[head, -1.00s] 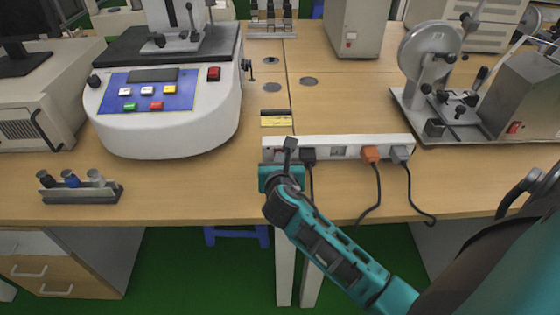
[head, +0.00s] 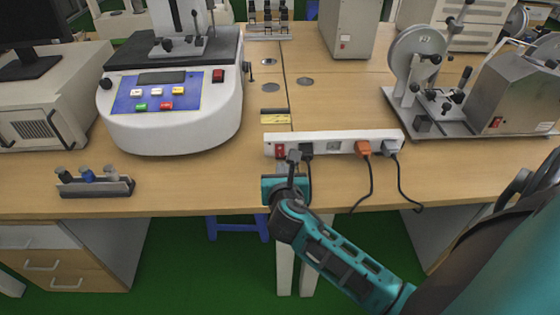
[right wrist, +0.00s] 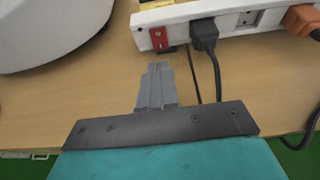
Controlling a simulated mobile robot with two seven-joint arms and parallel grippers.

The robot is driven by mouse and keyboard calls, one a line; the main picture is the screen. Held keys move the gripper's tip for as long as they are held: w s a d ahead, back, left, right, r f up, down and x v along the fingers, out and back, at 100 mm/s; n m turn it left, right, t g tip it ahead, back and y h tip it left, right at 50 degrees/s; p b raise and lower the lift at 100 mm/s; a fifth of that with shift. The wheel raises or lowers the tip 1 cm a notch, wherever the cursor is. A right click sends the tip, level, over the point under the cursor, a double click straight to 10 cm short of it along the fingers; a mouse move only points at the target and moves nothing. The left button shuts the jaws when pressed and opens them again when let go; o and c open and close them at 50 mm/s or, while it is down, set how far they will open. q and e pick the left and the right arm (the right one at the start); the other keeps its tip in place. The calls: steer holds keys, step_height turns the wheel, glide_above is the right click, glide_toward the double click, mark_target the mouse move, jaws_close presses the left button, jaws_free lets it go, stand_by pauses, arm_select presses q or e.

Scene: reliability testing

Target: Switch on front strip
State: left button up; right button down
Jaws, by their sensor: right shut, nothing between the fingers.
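The front strip (head: 345,141) is a white power strip along the front of the wooden table. Its red switch (head: 280,151) is at the left end and also shows in the right wrist view (right wrist: 159,38). A black plug, an orange plug and a grey plug sit in its sockets. My right gripper (head: 293,157) is shut and empty, just in front of the strip, beside the switch on its right side in the head view. In the right wrist view the fingertips (right wrist: 159,66) point at the switch, with a small gap. My left gripper is not in view.
A white machine with a blue button panel (head: 180,105) stands left of the strip. A small rack of bottles (head: 97,187) is at the front left. A metal device (head: 430,95) stands at the right. Cords hang over the table's front edge.

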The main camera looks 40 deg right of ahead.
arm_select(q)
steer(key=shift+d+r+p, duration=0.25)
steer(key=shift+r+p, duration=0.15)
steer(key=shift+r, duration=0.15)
arm_select(e)
steer(key=v, duration=0.6)
steer(key=shift+r, duration=0.2)
